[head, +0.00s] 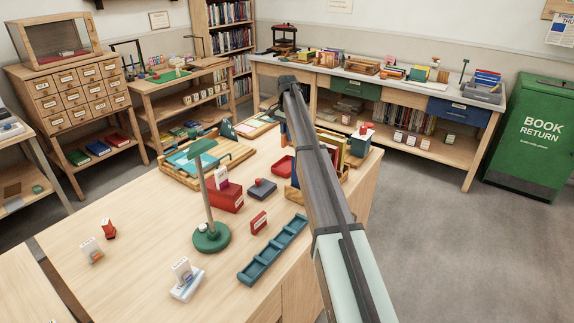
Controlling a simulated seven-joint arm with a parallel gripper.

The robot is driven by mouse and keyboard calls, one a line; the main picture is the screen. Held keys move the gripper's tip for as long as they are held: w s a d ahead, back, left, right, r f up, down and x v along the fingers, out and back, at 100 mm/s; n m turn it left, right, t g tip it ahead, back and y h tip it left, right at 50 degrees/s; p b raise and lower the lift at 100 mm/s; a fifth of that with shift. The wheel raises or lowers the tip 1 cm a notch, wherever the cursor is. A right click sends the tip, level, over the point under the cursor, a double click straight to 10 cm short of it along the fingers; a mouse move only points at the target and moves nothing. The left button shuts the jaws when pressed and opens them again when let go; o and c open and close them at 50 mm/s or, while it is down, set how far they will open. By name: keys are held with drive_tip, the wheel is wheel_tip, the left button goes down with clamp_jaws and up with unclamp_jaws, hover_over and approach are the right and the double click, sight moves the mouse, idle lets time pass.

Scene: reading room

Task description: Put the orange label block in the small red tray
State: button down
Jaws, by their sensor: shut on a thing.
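The small red tray (283,165) lies on the desk just left of my arm, its right side close to the arm's outline. I cannot pick out the orange label block for certain. A small block with a pale card and an orange-brown side (92,250) stands at the desk's left. A red-orange block with a label (109,229) stands just behind it. My arm crosses the picture from the lower right up to a dark joint above the desk.
A green lamp (211,236) stands mid-desk. Around it are a blue-green slotted tray (272,250), a red labelled block (258,222), a red box (225,197) and a dark stamp pad (262,189). A book rack partly hides behind my arm. The desk's front left is mostly clear.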

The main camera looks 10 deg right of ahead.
wheel_tip(320, 180, down, 11)
drive_tip(key=shift+f, duration=0.15)
idle(0.5)
drive_tip(key=shift+f, duration=0.15)
drive_tip(key=c, duration=1)
unclamp_jaws()
drive_tip(key=shift+c, duration=0.2)
wheel_tip(320, 180, up, 12)
drive_tip(key=shift+r, duration=0.2)
